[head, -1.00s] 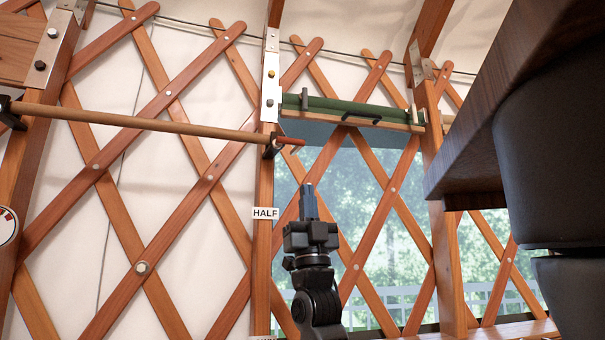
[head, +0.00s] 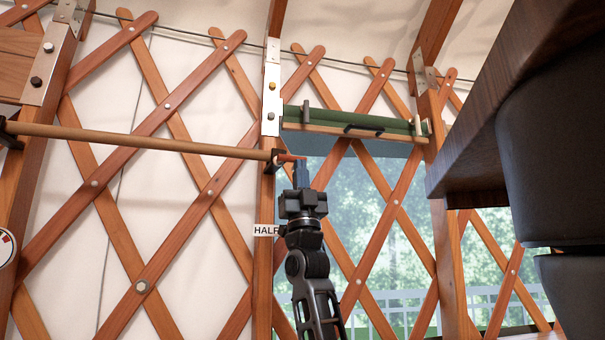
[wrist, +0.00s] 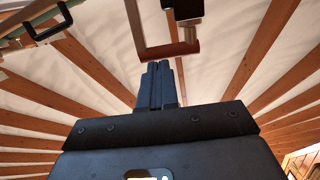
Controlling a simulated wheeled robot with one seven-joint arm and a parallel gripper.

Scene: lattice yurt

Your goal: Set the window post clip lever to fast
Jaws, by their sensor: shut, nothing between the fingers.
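The window post (head: 264,190) stands at the left edge of the window and carries a "HALF" label (head: 265,230), partly covered by my arm. Higher up, a black clip (head: 277,160) sits on the post with a short reddish piece, apparently its lever (head: 289,157), pointing right. My gripper (head: 301,165) is shut and empty, pointing up, its tips close to the reddish piece. In the wrist view my finger tips (wrist: 158,66) are just below a brown bar (wrist: 172,50) beneath a black block (wrist: 187,10). Whether they touch is unclear. No "fast" label is readable.
A long wooden pole (head: 140,142) runs left from the clip to another post. A green roll (head: 350,118) with a black handle (head: 362,130) spans the window top. A dark wooden slab (head: 480,125) and black rounded body (head: 550,160) crowd the right.

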